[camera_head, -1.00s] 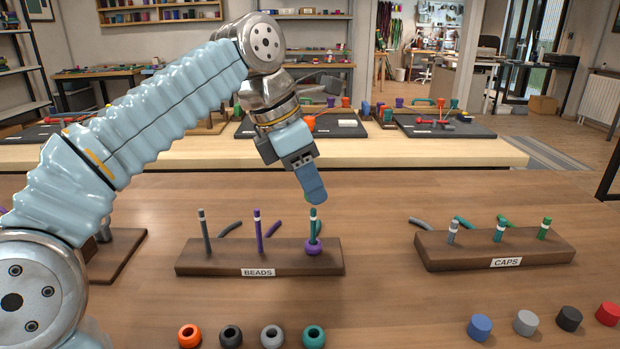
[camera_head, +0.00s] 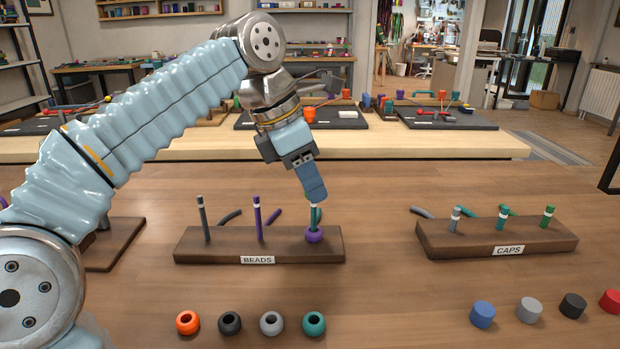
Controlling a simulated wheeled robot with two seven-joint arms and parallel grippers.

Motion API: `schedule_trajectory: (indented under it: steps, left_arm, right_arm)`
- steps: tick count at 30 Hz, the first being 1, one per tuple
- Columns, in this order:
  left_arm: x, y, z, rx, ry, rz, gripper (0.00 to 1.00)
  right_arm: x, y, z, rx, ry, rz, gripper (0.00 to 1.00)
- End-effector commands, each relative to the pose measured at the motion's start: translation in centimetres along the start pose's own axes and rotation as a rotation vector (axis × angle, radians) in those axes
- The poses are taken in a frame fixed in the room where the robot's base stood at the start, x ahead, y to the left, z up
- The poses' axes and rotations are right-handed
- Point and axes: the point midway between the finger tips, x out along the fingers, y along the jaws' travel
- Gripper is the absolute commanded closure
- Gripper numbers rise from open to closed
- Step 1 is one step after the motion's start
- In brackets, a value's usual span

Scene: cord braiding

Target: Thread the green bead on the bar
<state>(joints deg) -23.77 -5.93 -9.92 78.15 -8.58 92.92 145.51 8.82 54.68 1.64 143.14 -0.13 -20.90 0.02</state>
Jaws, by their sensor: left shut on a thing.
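The green bead (camera_head: 314,323) lies on the table at the front, at the right end of a row of beads. A dark wooden bar (camera_head: 200,255) labelled BEADS holds three upright cords: grey (camera_head: 203,215), purple (camera_head: 258,220) and green (camera_head: 314,221). A purple bead (camera_head: 314,237) sits around the foot of the green cord. My left gripper (camera_head: 317,196) points down and is shut on the top end of the green cord, which its fingers hide. A white band shows just below the fingers. My right gripper is out of view.
Orange (camera_head: 188,323), black (camera_head: 230,323) and grey (camera_head: 271,323) beads lie left of the green bead. A wooden block (camera_head: 455,240) labelled CAPS stands at right with three cords. Several caps, including a blue one (camera_head: 482,314), lie in front of it. The front middle is clear.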

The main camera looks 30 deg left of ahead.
Motion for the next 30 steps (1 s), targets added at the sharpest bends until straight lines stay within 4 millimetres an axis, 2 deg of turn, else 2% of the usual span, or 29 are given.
schedule_trajectory:
  steps: [14,30]
  left_arm:
    - [0.1,0.0,0.0,0.000,0.000,0.000,1.00]
    - [1.1,0.0,-0.5,0.000,0.000,0.000,1.00]
  right_arm:
    - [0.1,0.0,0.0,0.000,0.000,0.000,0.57]
    - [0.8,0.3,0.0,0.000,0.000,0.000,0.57]
